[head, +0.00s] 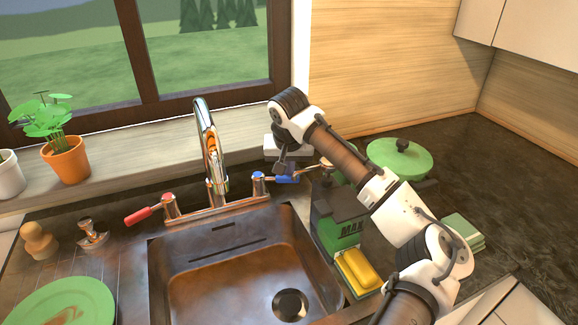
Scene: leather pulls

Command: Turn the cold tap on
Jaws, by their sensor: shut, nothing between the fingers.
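The cold tap (258,180) has a blue cap and a blue lever (282,179) pointing right, at the right end of the chrome faucet base. The hot tap (170,203) has a red lever (139,215) pointing left and down. The chrome spout (208,140) arches up between them. No water stream shows below it. My gripper (281,170) is shut and empty, pointing down right at the blue lever. Its tips overlap the lever in this view; I cannot tell whether they touch it.
The steel sink (215,262) lies in front of the faucet. A green box (338,235) and yellow sponge (359,268) stand at its right, under my arm. A green-lidded pot (399,158) is behind my arm. The window ledge (120,158) runs behind the faucet.

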